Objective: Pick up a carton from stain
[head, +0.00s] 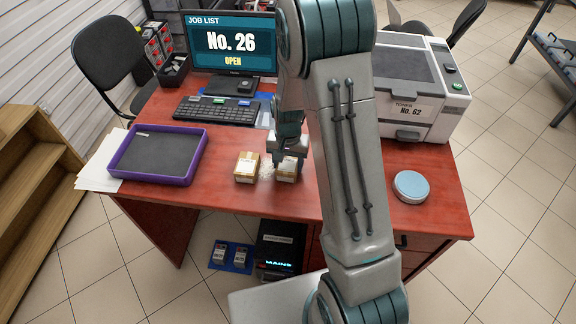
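Two small brown cartons sit on the red desk near its front middle. The left carton (246,168) stands clear of my gripper. The right carton (286,174) is under my gripper (288,164). A pale, whitish patch that looks like the stain (267,171) lies between the cartons and reaches towards the right one. My gripper points down with its fingers at the right carton's upper part. I cannot tell whether the fingers touch or grip it. My arm hides part of the desk to the right of this carton.
A purple-rimmed tray (191,166) lies at the left, on white papers (97,170). A keyboard (215,110) and a monitor (232,45) stand behind the cartons. A printer (411,90) and a round blue-lidded tin (411,186) are on the right. The desk in front of the cartons is bare.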

